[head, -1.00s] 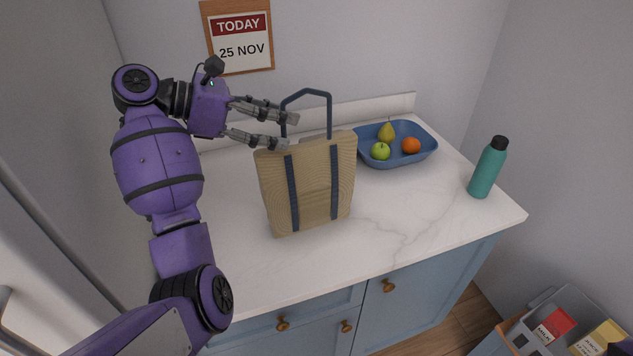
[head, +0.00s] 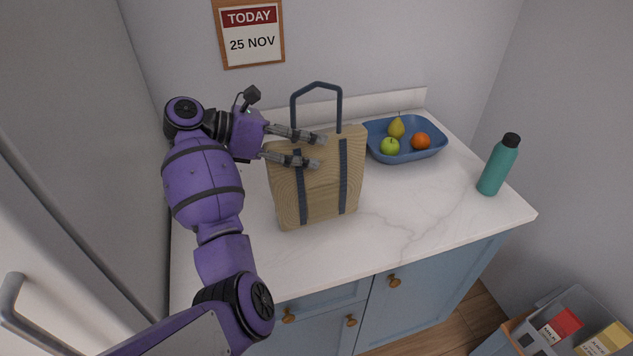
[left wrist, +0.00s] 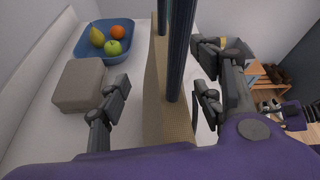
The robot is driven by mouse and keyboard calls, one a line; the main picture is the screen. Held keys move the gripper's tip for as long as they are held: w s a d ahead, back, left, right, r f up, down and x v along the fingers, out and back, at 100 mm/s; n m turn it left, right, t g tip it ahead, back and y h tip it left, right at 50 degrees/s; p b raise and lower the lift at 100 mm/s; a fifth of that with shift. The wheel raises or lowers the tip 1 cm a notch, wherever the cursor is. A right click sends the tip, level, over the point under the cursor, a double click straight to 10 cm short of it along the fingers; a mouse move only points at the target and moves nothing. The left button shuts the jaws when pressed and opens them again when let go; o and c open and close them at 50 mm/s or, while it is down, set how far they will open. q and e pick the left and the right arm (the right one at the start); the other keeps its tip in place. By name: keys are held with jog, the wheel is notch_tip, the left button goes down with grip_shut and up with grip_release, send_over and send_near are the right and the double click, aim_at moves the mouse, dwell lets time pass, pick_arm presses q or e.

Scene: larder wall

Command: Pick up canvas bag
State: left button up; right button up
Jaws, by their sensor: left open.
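The canvas bag (head: 325,185) is tan with dark blue straps and a stiff blue handle loop (head: 317,88). It stands upright on the white marble counter (head: 400,215). My left gripper (head: 316,150) is open at the bag's upper left, its fingers reaching over the top part below the handle. In the left wrist view, the bag's top edge (left wrist: 158,95) and the handle (left wrist: 177,45) pass between the two spread fingers (left wrist: 160,95). I cannot tell whether either finger touches the bag. A purple and grey part at that view's right edge may be my right gripper; its jaws are unclear.
A blue bowl (head: 405,153) with a pear, a green apple and an orange stands right of the bag. A grey box (left wrist: 80,85) lies behind the bag. A teal bottle (head: 498,165) stands near the counter's right end. A crate (head: 580,305) with cartons is lower right.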

pick_arm(q)
jog(key=shift+a, duration=0.1)
grip_shut()
jog(key=shift+r, duration=0.1)
dwell(0.5)
